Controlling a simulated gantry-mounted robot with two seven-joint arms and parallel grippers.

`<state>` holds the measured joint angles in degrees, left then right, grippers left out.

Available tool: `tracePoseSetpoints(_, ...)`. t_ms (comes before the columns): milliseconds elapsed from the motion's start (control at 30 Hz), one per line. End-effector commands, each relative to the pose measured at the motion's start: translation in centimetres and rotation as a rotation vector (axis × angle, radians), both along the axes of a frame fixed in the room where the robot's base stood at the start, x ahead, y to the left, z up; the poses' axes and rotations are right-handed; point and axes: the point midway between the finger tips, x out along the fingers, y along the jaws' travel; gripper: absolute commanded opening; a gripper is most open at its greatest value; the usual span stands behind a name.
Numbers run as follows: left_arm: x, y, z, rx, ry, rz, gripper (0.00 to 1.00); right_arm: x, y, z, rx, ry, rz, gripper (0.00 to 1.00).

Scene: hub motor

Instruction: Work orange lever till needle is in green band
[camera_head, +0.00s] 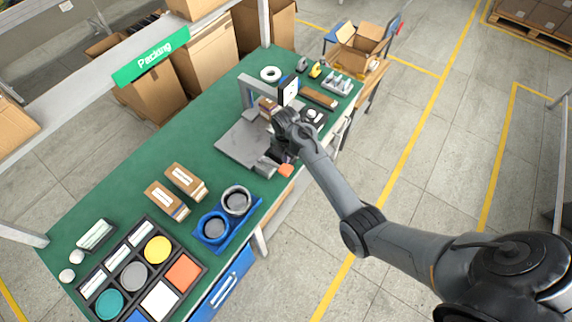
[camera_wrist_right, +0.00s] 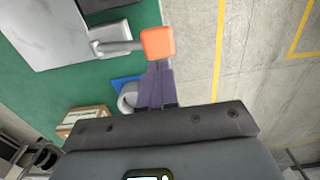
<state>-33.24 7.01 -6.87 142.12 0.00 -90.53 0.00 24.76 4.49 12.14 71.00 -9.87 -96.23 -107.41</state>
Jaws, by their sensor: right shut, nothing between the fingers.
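The orange lever end (camera_head: 286,170) sticks out at the front edge of a grey press-like fixture (camera_head: 243,145) on the green bench. In the right wrist view the orange block (camera_wrist_right: 158,43) sits on a grey rod (camera_wrist_right: 118,47). My right gripper (camera_head: 281,157) is beside the lever. Its purple fingers (camera_wrist_right: 157,68) are shut with nothing between them, tips at the block's near edge; I cannot tell whether they touch it. A white upright panel (camera_head: 290,91), possibly the gauge, stands behind the gripper; no needle or green band can be made out. My left gripper is out of view.
Two small cartons (camera_head: 186,181) and a blue holder (camera_head: 243,216) with two round grey parts lie left of the fixture. A black sorting tray (camera_head: 128,262) fills the near left of the bench (camera_head: 120,197).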

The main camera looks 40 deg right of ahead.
Motion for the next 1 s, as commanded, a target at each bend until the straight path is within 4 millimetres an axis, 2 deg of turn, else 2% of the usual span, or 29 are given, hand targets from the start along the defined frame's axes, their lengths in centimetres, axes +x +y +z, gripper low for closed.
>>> tracePoseSetpoints(33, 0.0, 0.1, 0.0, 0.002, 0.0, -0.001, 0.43, -0.1, 0.0, -1.0, 0.0, 0.004, 0.0, 0.0)
tracePoseSetpoints(200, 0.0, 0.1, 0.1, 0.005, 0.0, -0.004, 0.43, 0.0, 0.0, -3.5, 0.0, 0.002, 0.0, 0.0)
tracePoseSetpoints(400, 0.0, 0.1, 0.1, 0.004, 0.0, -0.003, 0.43, 0.0, 0.0, -5.4, 0.0, 0.0, -0.001, 0.0)
tracePoseSetpoints(900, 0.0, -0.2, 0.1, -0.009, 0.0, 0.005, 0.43, 0.0, 0.0, -6.1, -0.001, -0.001, 0.001, 0.0)
tracePoseSetpoints(1000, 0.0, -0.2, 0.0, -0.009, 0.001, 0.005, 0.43, 0.2, 0.6, -6.4, 0.003, -0.013, 0.011, 0.0)
